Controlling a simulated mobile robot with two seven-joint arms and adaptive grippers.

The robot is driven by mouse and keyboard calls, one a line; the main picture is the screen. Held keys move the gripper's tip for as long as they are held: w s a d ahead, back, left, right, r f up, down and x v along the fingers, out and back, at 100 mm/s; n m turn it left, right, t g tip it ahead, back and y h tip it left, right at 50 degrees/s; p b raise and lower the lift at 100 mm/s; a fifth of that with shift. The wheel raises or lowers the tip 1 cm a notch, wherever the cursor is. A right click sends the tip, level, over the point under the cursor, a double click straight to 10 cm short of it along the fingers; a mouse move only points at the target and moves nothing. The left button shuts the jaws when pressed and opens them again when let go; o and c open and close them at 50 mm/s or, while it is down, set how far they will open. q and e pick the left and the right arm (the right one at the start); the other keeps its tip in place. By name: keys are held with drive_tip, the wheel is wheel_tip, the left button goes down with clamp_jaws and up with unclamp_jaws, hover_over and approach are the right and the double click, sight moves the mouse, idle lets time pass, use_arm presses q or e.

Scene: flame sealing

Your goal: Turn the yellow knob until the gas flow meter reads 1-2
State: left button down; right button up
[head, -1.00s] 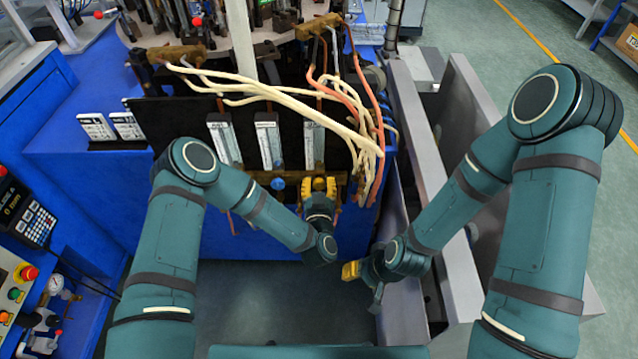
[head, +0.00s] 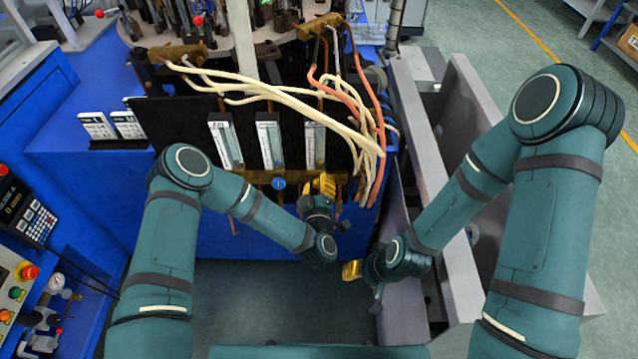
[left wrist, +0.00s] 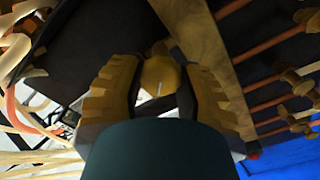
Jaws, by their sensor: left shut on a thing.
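The yellow knob (left wrist: 160,75) sits between the two yellow ridged fingers of my left gripper (left wrist: 158,95) in the left wrist view; the gripper is shut on it. In the head view my left gripper (head: 320,186) is at the brown valve bar (head: 245,178), below the rightmost flow meter, and hides the knob. Three upright flow meters with pale scales stand above the bar: left (head: 225,142), middle (head: 269,142) and right (head: 315,145). Their readings are too small to tell. My right gripper (head: 362,273) hangs low, away from the bar; its fingers are partly hidden.
Cream and orange hoses (head: 300,98) drape in front of the black panel, above and right of the flow meters. A blue knob (head: 278,183) is on the bar just left of my left gripper. A grey metal frame (head: 415,150) stands to the right.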

use_arm(q)
drive_tip(key=shift+n, duration=0.9)
drive_tip(key=shift+w, duration=0.1)
drive_tip(key=c, duration=0.6)
unclamp_jaws()
drive_tip(key=s, duration=0.7)
drive_tip(key=shift+s, duration=0.3)
